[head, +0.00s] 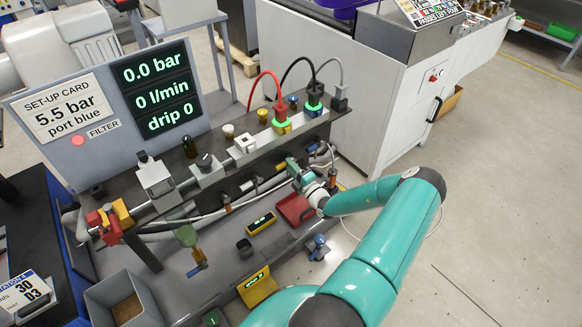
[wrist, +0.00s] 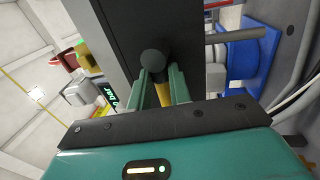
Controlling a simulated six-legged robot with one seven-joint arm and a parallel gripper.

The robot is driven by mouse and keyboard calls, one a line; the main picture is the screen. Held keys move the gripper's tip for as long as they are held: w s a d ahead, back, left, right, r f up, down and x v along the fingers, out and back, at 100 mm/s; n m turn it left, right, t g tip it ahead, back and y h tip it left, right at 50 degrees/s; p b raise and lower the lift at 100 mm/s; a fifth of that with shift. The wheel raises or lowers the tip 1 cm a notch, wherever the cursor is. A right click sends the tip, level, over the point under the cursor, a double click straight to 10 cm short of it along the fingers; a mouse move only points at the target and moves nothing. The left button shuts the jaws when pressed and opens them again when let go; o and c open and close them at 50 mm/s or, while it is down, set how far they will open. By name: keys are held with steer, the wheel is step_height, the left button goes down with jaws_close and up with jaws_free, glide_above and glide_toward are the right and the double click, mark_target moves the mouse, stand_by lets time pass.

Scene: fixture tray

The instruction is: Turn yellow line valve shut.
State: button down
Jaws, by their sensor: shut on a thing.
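My gripper (head: 293,167) is under the dark manifold bar (head: 217,172), towards its right end. In the wrist view its green fingers (wrist: 164,92) are closed around a yellow valve lever (wrist: 163,96). A dark round pivot (wrist: 155,62) sits just beyond the fingertips, at the lever's end. The fingers hide most of the lever's sides. In the head view my gripper covers the lever, so its angle to the line is hard to tell.
A screen (head: 158,95) reads 0.0 bar, 0 l/min, drip 0. A set-up card (head: 68,108) says 5.5 bar, port blue. Red, black and grey hoses rise from the bar. A red tray (head: 296,209) lies below my gripper. In the wrist view a blue fitting (wrist: 252,52) is close on the right.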

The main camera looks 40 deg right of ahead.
steer(key=c, duration=1.3)
jaws_free()
steer(key=v, duration=1.4)
steer(key=shift+w, duration=0.1)
